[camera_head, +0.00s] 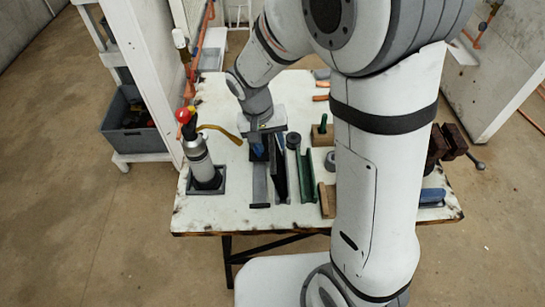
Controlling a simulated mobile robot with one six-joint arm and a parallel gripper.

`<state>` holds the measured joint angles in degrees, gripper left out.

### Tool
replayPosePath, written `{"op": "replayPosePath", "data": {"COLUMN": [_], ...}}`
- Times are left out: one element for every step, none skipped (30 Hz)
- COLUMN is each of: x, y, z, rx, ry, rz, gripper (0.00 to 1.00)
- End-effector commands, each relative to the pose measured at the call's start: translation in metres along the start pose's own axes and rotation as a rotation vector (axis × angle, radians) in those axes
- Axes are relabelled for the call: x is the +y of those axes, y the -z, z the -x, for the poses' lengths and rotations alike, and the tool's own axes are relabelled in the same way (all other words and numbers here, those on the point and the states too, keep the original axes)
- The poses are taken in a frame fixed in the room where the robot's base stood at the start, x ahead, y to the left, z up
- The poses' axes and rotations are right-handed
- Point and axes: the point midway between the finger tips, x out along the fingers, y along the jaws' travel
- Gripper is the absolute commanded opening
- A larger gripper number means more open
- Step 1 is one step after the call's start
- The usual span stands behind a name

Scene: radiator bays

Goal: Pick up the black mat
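A thin black piece (279,174), which looks like the black mat, stands on edge on the white worktable (235,214), between a grey flat bar (260,184) and a green channel (305,177). My gripper (261,148) points down over the table at the far end of these pieces, close to the black piece's upper left. A bit of blue shows at the fingers. The fingers are small and partly hidden by the wrist, so I cannot tell whether they touch anything or how far apart they are.
A grey cylinder with a red top (199,160) stands on a dark square base (208,187) at the table's left. A brown vise (447,143) is at the right. My arm hides the table's right middle. The front left table edge is bare.

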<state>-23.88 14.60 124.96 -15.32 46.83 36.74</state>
Motion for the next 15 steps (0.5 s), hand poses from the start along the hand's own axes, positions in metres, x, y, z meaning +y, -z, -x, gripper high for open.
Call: {"op": "replayPosePath", "data": {"x": [0.000, 0.000, 0.000, 0.000, 0.000, 0.000, 0.000, 0.000, 0.000, -0.001, -0.001, -0.002, -0.002, -0.002, -0.002], "y": [-0.001, -0.001, -0.001, -0.001, -0.001, -0.001, -0.001, -0.002, -0.003, -0.004, -0.004, -0.005, -0.005, -0.005, -0.005], "z": [-0.005, -0.009, -0.014, -0.017, -0.020, -0.024, -0.028, -0.031, -0.036, -0.041, -0.045, -0.051, -0.056, -0.061, -0.066], "rx": [-0.003, -0.004, -0.004, -0.004, -0.004, -0.003, -0.004, -0.005, -0.006, -0.006, -0.006, -0.006, -0.006, -0.006, -0.005], "ry": [-0.002, -0.003, -0.003, -0.003, -0.003, -0.002, -0.002, -0.003, -0.002, -0.003, -0.003, -0.002, -0.002, -0.002, -0.002], "rz": [0.001, 0.001, 0.001, 0.001, 0.000, 0.000, -0.001, -0.001, 0.000, 0.001, 0.001, 0.000, 0.000, 0.000, 0.000], "gripper": [0.40, 0.40, 0.40, 0.40, 0.40, 0.40, 0.40, 0.40, 0.40, 0.40, 0.40, 0.40, 0.40, 0.40, 0.40]}}
